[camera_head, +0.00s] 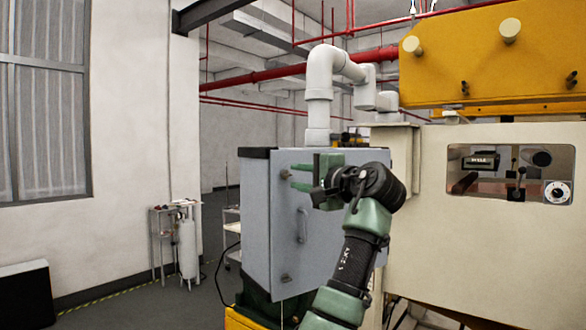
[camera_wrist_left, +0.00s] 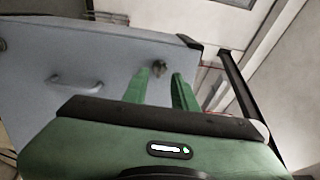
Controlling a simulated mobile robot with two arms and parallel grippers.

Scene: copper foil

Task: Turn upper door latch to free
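The grey cabinet door (camera_head: 268,235) is closed and faces me. The upper door latch (camera_head: 285,174) is a small dark knob near the door's top left; in the left wrist view (camera_wrist_left: 158,67) it shows just beyond and between the fingertips. My left gripper (camera_head: 296,177) is in front of the upper part of the door, its green fingers apart and pointing at the latch. In the left wrist view the fingers (camera_wrist_left: 162,80) are open with nothing held; whether they touch the latch cannot be told. My right gripper is in neither view.
The door has a handle (camera_head: 302,225) at mid-height and a lower latch (camera_head: 286,278) near its bottom. A large beige machine (camera_head: 480,245) stands on the right. A white pipe (camera_head: 319,95) rises behind the cabinet. Open floor lies to the left.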

